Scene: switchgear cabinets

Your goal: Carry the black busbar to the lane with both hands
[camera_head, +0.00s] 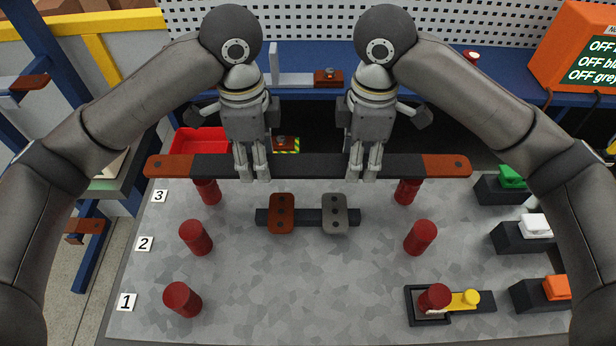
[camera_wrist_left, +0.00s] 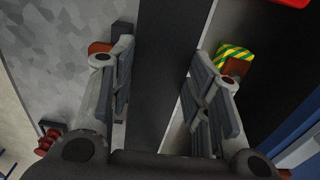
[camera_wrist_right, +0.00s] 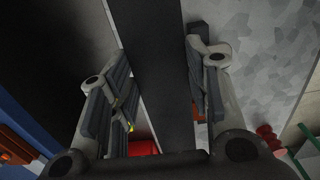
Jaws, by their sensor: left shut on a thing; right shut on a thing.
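The black busbar (camera_head: 310,166) with copper-coloured ends lies level across the back edge of the grey table in the head view. My left gripper (camera_head: 252,174) is shut on it left of its middle, and my right gripper (camera_head: 366,174) is shut on it right of its middle. The bar runs between the fingers in the left wrist view (camera_wrist_left: 168,90) and right wrist view (camera_wrist_right: 152,80). In the head view it covers the tops of the lane 3 red posts, left (camera_head: 208,192) and right (camera_head: 407,193). I cannot tell whether it touches them.
Lane 2 has red posts (camera_head: 195,238) (camera_head: 420,238). Lane 1 has a left post (camera_head: 182,300) and a right one (camera_head: 435,298) beside a yellow-handled part (camera_head: 466,299). A dark block with copper and grey plates (camera_head: 308,216) sits mid-table. Switch blocks (camera_head: 520,237) line the right side.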

